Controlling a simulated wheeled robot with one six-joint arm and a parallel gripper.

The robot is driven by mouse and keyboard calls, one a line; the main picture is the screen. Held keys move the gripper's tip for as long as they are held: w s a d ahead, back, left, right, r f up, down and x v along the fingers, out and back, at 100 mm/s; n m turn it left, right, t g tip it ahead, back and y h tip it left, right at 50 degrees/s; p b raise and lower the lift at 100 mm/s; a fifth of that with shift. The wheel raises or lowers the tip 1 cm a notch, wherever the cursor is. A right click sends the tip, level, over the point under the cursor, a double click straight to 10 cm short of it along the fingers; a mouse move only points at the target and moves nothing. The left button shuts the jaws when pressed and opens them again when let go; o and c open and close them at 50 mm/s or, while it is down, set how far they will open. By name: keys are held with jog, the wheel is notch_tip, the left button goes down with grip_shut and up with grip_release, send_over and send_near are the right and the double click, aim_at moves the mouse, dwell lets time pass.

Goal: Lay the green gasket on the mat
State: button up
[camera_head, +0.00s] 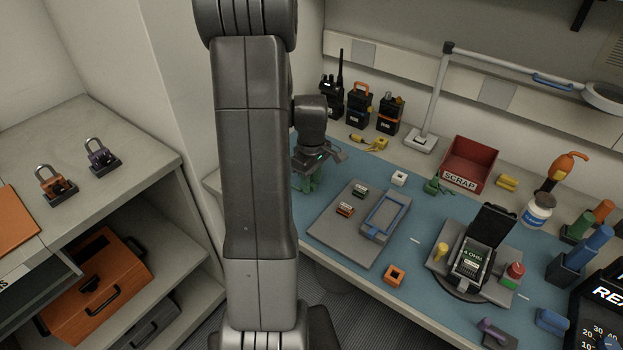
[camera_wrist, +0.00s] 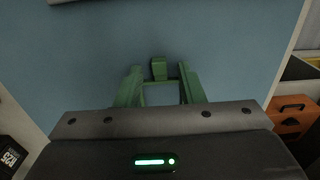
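The green gasket (camera_wrist: 158,70) shows in the wrist view as a thin squarish frame with a small block on its far side. The blue mat shows through its opening. My gripper (camera_wrist: 160,92) has its fingers along the gasket's left and right sides and appears shut on it. The fingers and the gasket are similar in green, so their exact contact is hard to see. In the head view my gripper (camera_head: 309,184) points down near the left end of the blue mat (camera_head: 430,258), partly behind my arm. I cannot tell the gap between gasket and mat.
Right of my gripper, a grey board (camera_head: 335,222) carries a blue frame (camera_head: 385,217) and small blocks. An orange square ring (camera_head: 394,275) and a white block (camera_head: 399,178) lie nearby. Radios (camera_head: 358,104) stand behind. A red scrap bin (camera_head: 470,160) and a dark fixture (camera_head: 472,262) are farther right.

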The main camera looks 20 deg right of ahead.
jog(key=shift+r+p, duration=0.4)
jog(key=shift+r, duration=0.1)
notch_tip(320, 180, up, 12)
jog(key=shift+r, duration=0.15)
notch_tip(320, 180, down, 14)
jog(key=shift+r+b, duration=0.15)
jog(key=shift+b, duration=0.45)
jog(key=shift+r+p, duration=0.55)
jog(key=shift+r, duration=0.2)
jog(key=shift+f, duration=0.1)
